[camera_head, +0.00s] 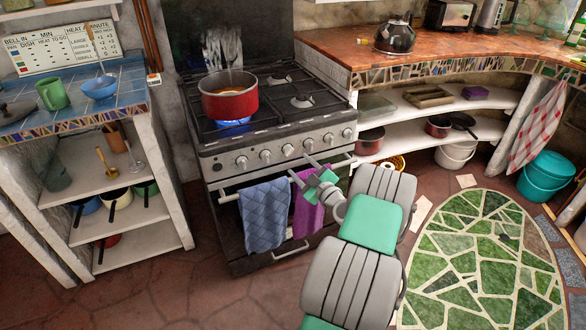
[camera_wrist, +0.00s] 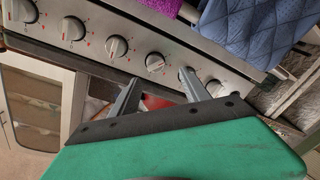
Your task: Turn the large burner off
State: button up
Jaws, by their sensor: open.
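The stove (camera_head: 222,152) has a red pot (camera_head: 230,103) on its front left burner, where a blue flame (camera_head: 233,126) is lit. A row of several pale round knobs runs along its front panel, including a middle-left knob (camera_head: 287,149). My gripper (camera_head: 306,170) is open and empty in front of the panel, just below the knobs. In the wrist view, turned around relative to the head view, one knob (camera_wrist: 155,63) appears between the tips of my open gripper (camera_wrist: 160,77). I cannot tell whether the fingers touch it. The pot hides most of the lit burner.
A blue towel (camera_head: 264,215) and a purple towel (camera_head: 308,208) hang on the oven handle bar, close below my gripper. A tiled shelf unit (camera_head: 140,190) stands to the left. A curved wooden counter (camera_head: 345,50) with a kettle (camera_head: 394,37) is to the right.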

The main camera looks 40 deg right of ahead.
aim_at(291, 153)
jog(key=w, duration=0.2)
jog(key=w+d, duration=0.1)
jog(key=w, duration=0.1)
jog(key=w+d, duration=0.1)
jog(key=w, duration=0.2)
jog(key=shift+w+d, duration=0.1)
jog(key=shift+c, duration=0.4)
grip_shut()
